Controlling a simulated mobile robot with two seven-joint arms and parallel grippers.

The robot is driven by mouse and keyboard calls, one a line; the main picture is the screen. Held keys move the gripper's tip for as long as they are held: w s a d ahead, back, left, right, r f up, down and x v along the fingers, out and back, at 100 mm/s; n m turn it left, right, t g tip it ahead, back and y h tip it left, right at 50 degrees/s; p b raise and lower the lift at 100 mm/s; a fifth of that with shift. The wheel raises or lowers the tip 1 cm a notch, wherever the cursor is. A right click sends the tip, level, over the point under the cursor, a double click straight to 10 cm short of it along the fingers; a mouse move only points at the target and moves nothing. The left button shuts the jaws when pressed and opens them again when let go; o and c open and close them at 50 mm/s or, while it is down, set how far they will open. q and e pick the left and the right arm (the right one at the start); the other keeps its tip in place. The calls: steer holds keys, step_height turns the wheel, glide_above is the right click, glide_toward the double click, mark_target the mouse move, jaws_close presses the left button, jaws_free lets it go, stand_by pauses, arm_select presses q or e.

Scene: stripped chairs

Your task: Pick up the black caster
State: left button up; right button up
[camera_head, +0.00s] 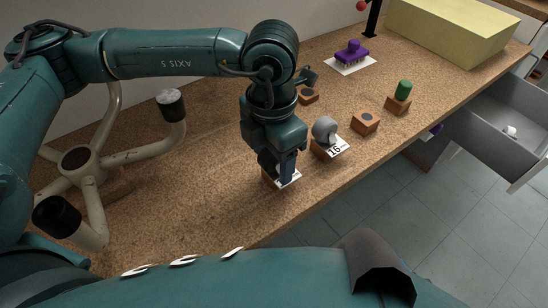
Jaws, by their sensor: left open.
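My left gripper (279,174) points straight down at a small wooden block with a white label card (290,179) near the table's front edge. Its jaws are open, and their dark fingers hide most of the top of that block. I cannot tell whether a black caster stands between them. A dark object (308,76), perhaps a caster, shows partly behind my left arm, by another wooden block (308,97). A grey caster (325,129) stands on a labelled block just right of the gripper. My right gripper is not in view.
An upturned cream chair base (95,170) fills the table's left. Right of the grey caster are an empty-looking block (365,122) and a block with a green cylinder (403,89). A purple brush-like object (352,52), yellow box (450,30) and open drawer (505,120) lie farther right.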

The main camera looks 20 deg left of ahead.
arm_select(q)
steer(key=c, duration=1.1)
steer(key=shift+r, duration=0.1)
step_height(320, 180, up, 10)
steer(key=o, duration=0.5)
steer(key=shift+c, duration=0.2)
jaws_close()
